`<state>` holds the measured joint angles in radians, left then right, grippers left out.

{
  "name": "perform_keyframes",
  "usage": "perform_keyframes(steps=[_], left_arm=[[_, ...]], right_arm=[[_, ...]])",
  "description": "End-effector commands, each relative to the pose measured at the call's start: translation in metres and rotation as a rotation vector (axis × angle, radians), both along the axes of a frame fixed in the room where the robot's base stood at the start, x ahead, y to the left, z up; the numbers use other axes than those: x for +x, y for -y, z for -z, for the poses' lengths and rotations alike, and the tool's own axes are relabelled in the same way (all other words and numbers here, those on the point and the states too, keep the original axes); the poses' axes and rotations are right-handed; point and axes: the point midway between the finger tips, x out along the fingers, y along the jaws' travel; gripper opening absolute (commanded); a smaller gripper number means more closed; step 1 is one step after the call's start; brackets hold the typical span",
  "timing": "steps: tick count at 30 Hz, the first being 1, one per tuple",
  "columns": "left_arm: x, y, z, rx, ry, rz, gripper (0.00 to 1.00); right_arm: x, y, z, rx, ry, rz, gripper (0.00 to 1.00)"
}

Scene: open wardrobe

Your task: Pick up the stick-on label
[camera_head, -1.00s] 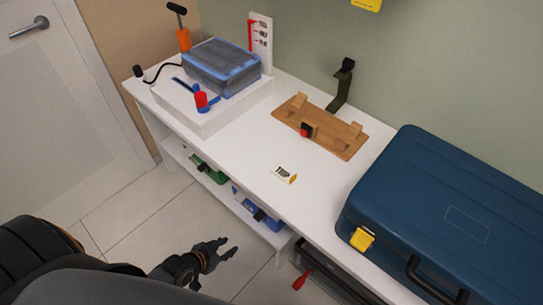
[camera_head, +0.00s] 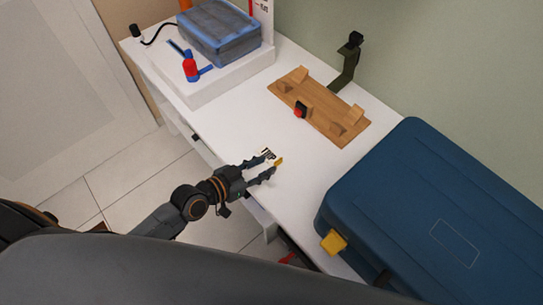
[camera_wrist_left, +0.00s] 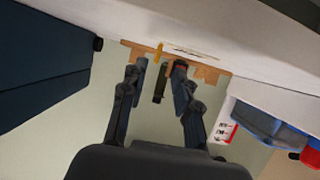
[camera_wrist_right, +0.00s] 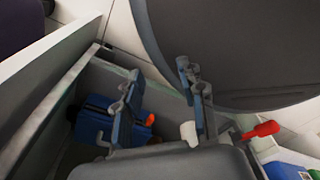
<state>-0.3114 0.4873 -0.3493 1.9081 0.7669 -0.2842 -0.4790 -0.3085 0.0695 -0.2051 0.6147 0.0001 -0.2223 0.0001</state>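The stick-on label (camera_head: 267,154) is a small white piece with dark print and a yellow end. It lies on the white top near the front edge. In the left wrist view the label (camera_wrist_left: 187,50) shows nearly edge-on, with its yellow end beside it. My left gripper (camera_head: 270,167) is open, its fingertips at the label, one on each side or just short of it; contact cannot be told. The left wrist view shows its fingers (camera_wrist_left: 160,64) apart with nothing clamped. My right gripper (camera_wrist_right: 158,68) is open and empty, out of the head view.
A wooden board (camera_head: 319,110) with small blocks lies behind the label. A big blue case (camera_head: 425,205) stands to the right, a grey-blue box (camera_head: 219,34) on a white platform (camera_head: 215,82) to the left. A blue item (camera_wrist_right: 95,118) lies in a compartment below my right gripper.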

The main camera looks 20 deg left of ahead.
Motion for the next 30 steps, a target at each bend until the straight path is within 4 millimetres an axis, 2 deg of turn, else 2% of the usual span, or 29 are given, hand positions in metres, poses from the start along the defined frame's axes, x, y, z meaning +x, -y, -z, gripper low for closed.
perform_keyframes(steps=[6,15,23,24,28,30], left_arm=[[0.012,0.010,0.004,-0.003,0.000,0.000,0.31],[0.042,0.034,0.019,-0.001,-0.001,0.000,0.31],[0.044,0.036,0.021,0.000,0.000,0.001,0.31],[0.044,0.036,0.021,0.000,0.000,0.001,0.29],[0.044,0.035,0.021,0.000,0.000,0.001,0.03],[0.044,0.035,0.021,0.000,0.000,0.001,0.00]], right_arm=[[0.014,0.008,-0.003,-0.008,0.021,0.001,0.40],[0.015,0.011,-0.005,-0.011,0.023,0.003,0.40],[0.013,0.011,-0.005,-0.012,0.020,0.003,0.40],[0.012,0.011,-0.005,-0.012,0.019,0.003,0.40],[0.010,0.011,-0.005,-0.012,0.015,0.002,0.40],[0.009,0.011,-0.005,-0.012,0.014,0.002,0.40]])
